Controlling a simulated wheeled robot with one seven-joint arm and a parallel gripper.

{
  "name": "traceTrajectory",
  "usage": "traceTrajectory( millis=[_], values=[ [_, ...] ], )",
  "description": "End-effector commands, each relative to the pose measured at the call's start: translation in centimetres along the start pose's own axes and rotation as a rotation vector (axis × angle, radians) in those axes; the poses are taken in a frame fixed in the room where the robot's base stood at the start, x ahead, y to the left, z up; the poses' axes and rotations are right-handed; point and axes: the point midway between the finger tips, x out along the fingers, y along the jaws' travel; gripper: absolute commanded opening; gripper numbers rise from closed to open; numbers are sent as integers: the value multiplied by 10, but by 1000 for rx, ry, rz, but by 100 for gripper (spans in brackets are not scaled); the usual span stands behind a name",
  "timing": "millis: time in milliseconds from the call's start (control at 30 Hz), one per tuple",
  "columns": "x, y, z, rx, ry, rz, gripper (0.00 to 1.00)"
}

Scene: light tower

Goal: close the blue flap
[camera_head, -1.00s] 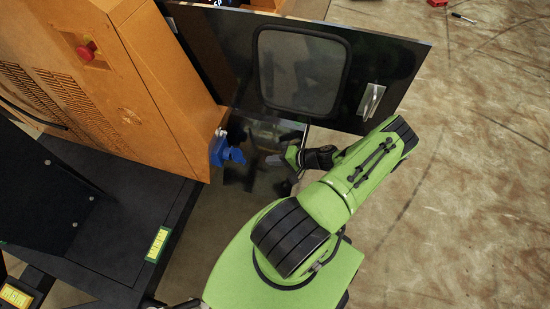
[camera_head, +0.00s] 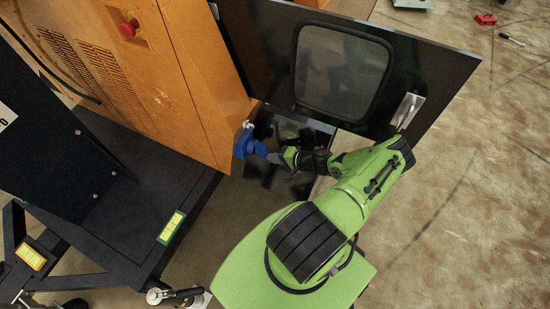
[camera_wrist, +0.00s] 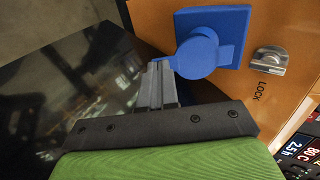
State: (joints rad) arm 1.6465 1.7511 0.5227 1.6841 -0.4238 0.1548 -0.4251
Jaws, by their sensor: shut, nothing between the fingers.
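The blue flap (camera_head: 257,150) is on the edge of the orange cabinet, beside the open black door. In the wrist view the blue flap (camera_wrist: 198,54) is a round lid hanging over the lower left of a blue square plate (camera_wrist: 225,22). It stands out from the plate; how far is hard to tell. My gripper (camera_wrist: 160,66) is shut and empty, with its fingertips right at the lid's left edge. I cannot tell whether they touch. In the head view my gripper (camera_head: 276,158) is just right of the flap.
The orange cabinet (camera_head: 150,80) has a red button (camera_head: 128,29). The black door (camera_head: 430,75) with a window and handle stands open behind my arm. A metal lock (camera_wrist: 269,60) labelled LOCK sits right of the blue plate. Open floor lies to the right.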

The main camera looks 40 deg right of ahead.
Motion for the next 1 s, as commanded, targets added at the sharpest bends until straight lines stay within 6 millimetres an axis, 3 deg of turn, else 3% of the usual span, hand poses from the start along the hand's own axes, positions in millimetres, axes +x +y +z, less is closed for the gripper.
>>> traceTrajectory(
  millis=[433,1000],
  values=[
    [25,15,0,1,0,-227,0],
    [46,11,0,0,-1,-218,0]
  ],
)
